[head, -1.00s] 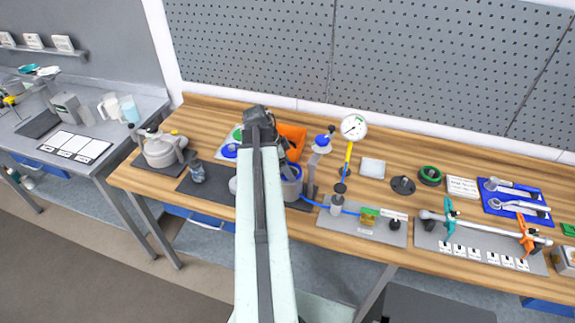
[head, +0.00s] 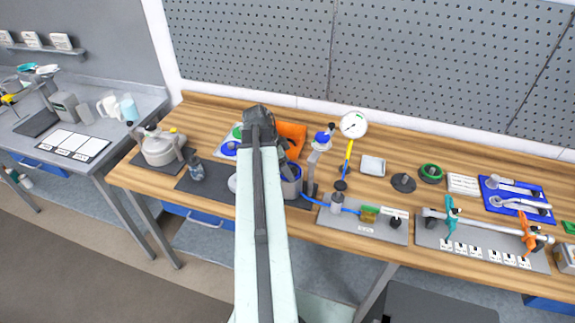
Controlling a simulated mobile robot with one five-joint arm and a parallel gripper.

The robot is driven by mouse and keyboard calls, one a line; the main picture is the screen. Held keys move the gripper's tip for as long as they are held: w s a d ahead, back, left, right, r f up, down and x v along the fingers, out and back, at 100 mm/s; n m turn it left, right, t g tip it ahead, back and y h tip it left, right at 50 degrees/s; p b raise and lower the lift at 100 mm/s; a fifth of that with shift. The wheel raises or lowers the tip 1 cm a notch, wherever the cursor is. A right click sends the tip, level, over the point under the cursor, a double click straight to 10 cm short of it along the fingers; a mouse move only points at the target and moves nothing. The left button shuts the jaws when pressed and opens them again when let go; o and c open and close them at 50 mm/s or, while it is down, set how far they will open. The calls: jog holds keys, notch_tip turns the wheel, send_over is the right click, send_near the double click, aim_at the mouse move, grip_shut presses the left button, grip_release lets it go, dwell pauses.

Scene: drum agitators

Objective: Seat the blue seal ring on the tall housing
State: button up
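My pale arm reaches up the middle of the head view and ends in a dark wrist (head: 259,118) over the bench. My gripper's fingers are hidden behind the arm, so I cannot see whether they hold anything. A grey cylindrical housing with a blue rim (head: 291,175) stands just right of the arm, partly covered by it. I cannot tell whether this is the tall housing. A blue ring (head: 229,149) lies on a light tray left of the wrist, near a green ring (head: 237,132). Another blue part (head: 322,137) tops a slim grey stand to the right.
An orange bin (head: 292,135) stands behind the arm. A pressure gauge (head: 354,124) on a yellow stem, a plate with blue tubing (head: 362,228) and a clamp rail (head: 480,247) lie to the right. A grey pot (head: 160,148) stands left. A pegboard (head: 420,70) backs the bench.

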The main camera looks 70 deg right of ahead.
jog(key=o, duration=1.4)
jog(key=shift+f, duration=0.1)
jog(key=shift+a, duration=0.1)
jog(key=shift+r, duration=0.25)
jog(key=p+v, duration=0.7)
jog(key=shift+w+r, duration=0.1)
jog(key=shift+r, duration=0.1)
